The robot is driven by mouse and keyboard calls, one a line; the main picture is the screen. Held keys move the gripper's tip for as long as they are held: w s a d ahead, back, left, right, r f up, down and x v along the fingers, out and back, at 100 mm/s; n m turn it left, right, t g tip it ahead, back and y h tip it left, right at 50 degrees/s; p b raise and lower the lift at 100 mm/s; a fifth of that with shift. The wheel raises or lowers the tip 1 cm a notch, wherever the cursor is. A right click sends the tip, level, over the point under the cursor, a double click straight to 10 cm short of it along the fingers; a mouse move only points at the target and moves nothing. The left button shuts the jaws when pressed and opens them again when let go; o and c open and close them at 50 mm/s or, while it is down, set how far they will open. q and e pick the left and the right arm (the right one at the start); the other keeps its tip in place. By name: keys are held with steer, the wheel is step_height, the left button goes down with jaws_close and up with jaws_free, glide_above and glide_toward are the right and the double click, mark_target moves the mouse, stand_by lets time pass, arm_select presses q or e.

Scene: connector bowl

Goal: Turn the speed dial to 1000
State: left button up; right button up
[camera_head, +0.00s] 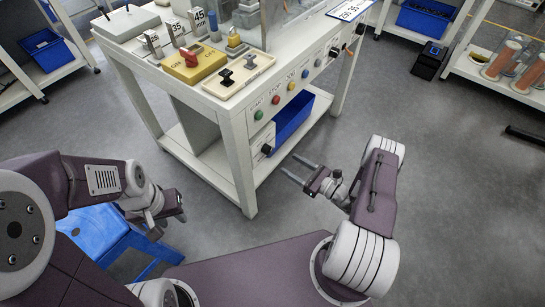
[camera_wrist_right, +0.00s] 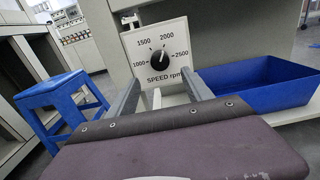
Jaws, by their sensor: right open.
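The speed dial (camera_wrist_right: 158,57) is a black round knob on a white plate (camera_wrist_right: 140,38) marked 1000, 1500, 2000, 2500 and "SPEED rpm". Its white pointer mark points nearly straight up, between 1500 and 2000. In the head view the dial (camera_head: 266,149) shows small on the front of the white workbench, below the green start button (camera_head: 258,115). My right gripper (camera_head: 290,163) is open and empty, with its fingers toward the dial but apart from it; the fingers also flank the view below the dial in the right wrist view (camera_wrist_right: 160,92). My left gripper (camera_head: 176,213) hangs at lower left; its jaw opening is unclear.
A blue bin (camera_head: 293,119) sits on the bench's lower shelf, right of the dial; it also shows in the right wrist view (camera_wrist_right: 262,80). A blue stool (camera_head: 92,231) stands by my left arm. The bench top (camera_head: 217,88) carries several switches and blocks.

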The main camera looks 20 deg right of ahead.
mark_target(271, 151)
steer(key=b+x, duration=0.2)
steer(key=x, duration=0.7)
steer(key=shift+w, duration=0.1)
jaws_close()
